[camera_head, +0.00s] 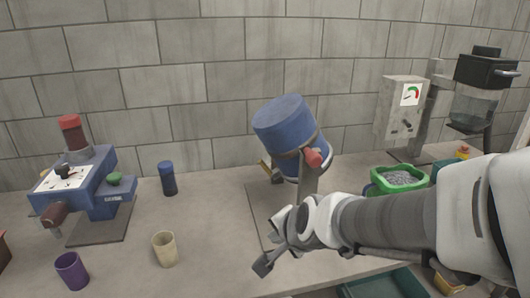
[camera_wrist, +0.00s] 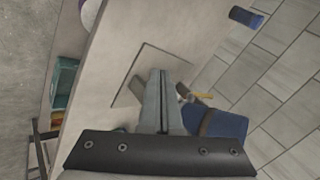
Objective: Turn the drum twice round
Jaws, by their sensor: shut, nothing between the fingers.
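The blue drum (camera_head: 285,123) sits tilted in a grey stand (camera_head: 307,182) on a square plate at the middle of the bench. A red knob (camera_head: 313,158) sticks out at its lower right side. My gripper (camera_head: 264,262) is low in front of the stand, apart from the drum. In the wrist view the closed fingers (camera_wrist: 159,74) are together and empty, with the drum (camera_wrist: 229,126) to their right and the base plate (camera_wrist: 130,98) behind them. The red knob cannot be made out in the wrist view.
A blue machine (camera_head: 90,185) with a red top stands at the left. A dark blue cup (camera_head: 168,178), a cream cup (camera_head: 164,249) and a purple cup (camera_head: 72,271) stand nearby. A green tub (camera_head: 383,187) of grey granules, a gauge box (camera_head: 401,112) and a hopper (camera_head: 474,108) are right.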

